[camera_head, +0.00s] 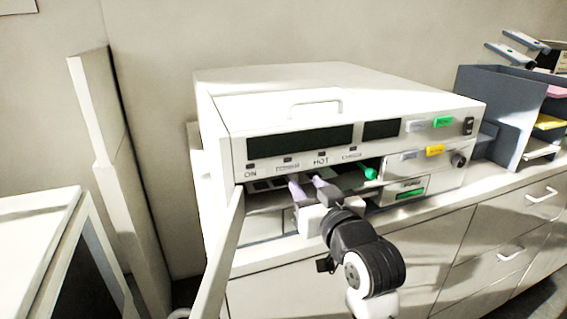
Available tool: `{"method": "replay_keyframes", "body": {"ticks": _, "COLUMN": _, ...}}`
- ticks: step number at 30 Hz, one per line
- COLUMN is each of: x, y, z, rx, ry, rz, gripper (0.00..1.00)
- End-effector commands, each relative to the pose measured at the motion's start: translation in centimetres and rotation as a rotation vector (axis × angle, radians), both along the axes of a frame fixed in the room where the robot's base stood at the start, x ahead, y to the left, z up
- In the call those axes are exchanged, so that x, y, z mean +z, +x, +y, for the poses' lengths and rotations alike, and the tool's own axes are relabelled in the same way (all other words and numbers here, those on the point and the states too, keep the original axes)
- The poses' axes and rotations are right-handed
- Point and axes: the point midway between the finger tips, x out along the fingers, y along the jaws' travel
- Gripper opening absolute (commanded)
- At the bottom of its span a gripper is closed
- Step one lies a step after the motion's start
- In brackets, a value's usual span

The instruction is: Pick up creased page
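No creased page can be clearly made out; it may be hidden inside the machine or behind my fingers. The pale office machine (345,98) stands on the counter with its front opening (262,201) uncovered. My gripper (306,178) reaches into this opening from the front. Its two fingers show side by side with a small gap between them, and I see nothing held there. The tips lie in the shaded inside, below the "HOT" label. A green knob (369,173) is inside the opening, to the right of the fingers.
An open door panel (221,254) hangs at the opening's left side. The machine's right front carries colored labels and a dark knob (458,160). A grey paper tray rack (495,98) stands right. Drawers (508,252) lie below the counter. A pale cabinet (38,225) is at left.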

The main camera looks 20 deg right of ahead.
Motion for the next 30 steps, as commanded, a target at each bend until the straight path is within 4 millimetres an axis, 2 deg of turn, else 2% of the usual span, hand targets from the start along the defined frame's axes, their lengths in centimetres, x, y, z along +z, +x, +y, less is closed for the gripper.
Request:
{"method": "replay_keyframes", "body": {"ticks": 3, "x": 0.2, "y": 1.5, "z": 0.1, "rx": 0.001, "ry": 0.001, "rz": 0.0, "gripper": 0.36}}
{"method": "replay_keyframes", "body": {"ticks": 10, "x": 0.3, "y": 3.3, "z": 0.4, "rx": 0.001, "ry": 0.001, "rz": 0.002, "gripper": 0.36}}
{"method": "replay_keyframes", "body": {"ticks": 18, "x": 0.2, "y": 6.9, "z": 1.0, "rx": 0.0, "ry": 0.001, "rz": 0.001, "gripper": 0.36}}
{"method": "replay_keyframes", "body": {"ticks": 26, "x": 0.0, "y": 7.3, "z": 1.0, "rx": 0.0, "ry": -0.001, "rz": 0.0, "gripper": 0.36}}
{"method": "replay_keyframes", "body": {"ticks": 27, "x": 0.0, "y": 7.3, "z": 1.0, "rx": 0.0, "ry": -0.001, "rz": 0.0, "gripper": 0.35}}
{"method": "replay_keyframes", "body": {"ticks": 30, "x": 0.0, "y": 7.3, "z": 1.0, "rx": 0.0, "ry": -0.001, "rz": 0.0, "gripper": 0.22}}
